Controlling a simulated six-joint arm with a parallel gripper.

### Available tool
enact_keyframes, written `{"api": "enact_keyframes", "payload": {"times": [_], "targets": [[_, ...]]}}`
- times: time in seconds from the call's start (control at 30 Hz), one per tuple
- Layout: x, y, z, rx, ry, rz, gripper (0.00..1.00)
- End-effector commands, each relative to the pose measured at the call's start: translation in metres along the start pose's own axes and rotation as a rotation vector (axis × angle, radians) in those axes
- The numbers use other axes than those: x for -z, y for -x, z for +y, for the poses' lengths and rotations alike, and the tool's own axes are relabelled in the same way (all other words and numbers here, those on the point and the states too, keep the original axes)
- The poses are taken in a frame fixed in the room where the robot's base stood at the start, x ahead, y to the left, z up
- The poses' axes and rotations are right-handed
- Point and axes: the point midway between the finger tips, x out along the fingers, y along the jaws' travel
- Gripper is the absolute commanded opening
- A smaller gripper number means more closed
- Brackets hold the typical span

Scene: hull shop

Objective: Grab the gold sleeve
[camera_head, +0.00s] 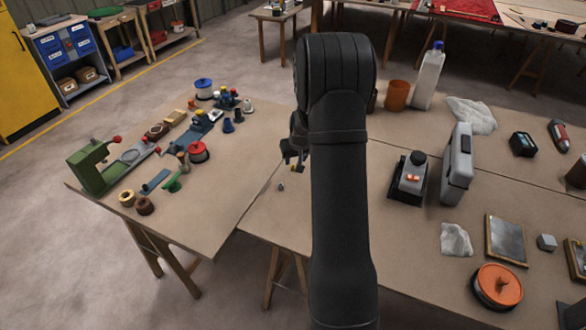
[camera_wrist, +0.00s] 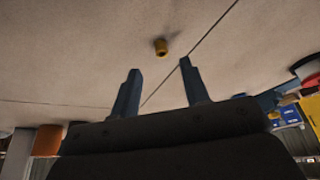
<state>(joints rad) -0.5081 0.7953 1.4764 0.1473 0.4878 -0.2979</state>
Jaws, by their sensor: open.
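The gold sleeve (camera_wrist: 161,47) is a small yellow-gold ring with a dark hole. In the wrist view it sits on the tan table just beyond my fingertips, close to a table seam. My gripper (camera_wrist: 159,67) is open and empty, with its two dark blue-grey fingers apart and the sleeve in line with the gap between them. In the head view my gripper (camera_head: 293,158) is partly hidden by my arm. A small thing (camera_head: 281,187) lies on the table just below it, probably the sleeve, but too small to be sure.
A green press (camera_head: 92,167), a red-lidded pot (camera_head: 198,152) and several small parts crowd the left table. An orange cup (camera_head: 397,96), a clear bottle (camera_head: 429,76) and a grey canister (camera_head: 459,165) stand right of my arm. The table around the sleeve is clear.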

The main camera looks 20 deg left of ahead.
Motion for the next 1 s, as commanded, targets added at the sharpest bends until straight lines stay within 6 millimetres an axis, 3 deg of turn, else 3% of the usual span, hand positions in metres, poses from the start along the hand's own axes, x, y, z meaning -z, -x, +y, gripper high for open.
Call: {"api": "enact_keyframes", "payload": {"times": [0.17, 0.5, 0.83, 1.0], "targets": [[0.0, -0.01, -0.001, 0.0, 0.0, -0.001, 0.42], [0.002, -0.051, -0.003, 0.0, 0.0, -0.001, 0.42], [0.003, -0.055, -0.003, 0.0, 0.0, 0.001, 0.42], [0.003, -0.055, -0.003, 0.0, 0.0, 0.0, 0.08]]}}
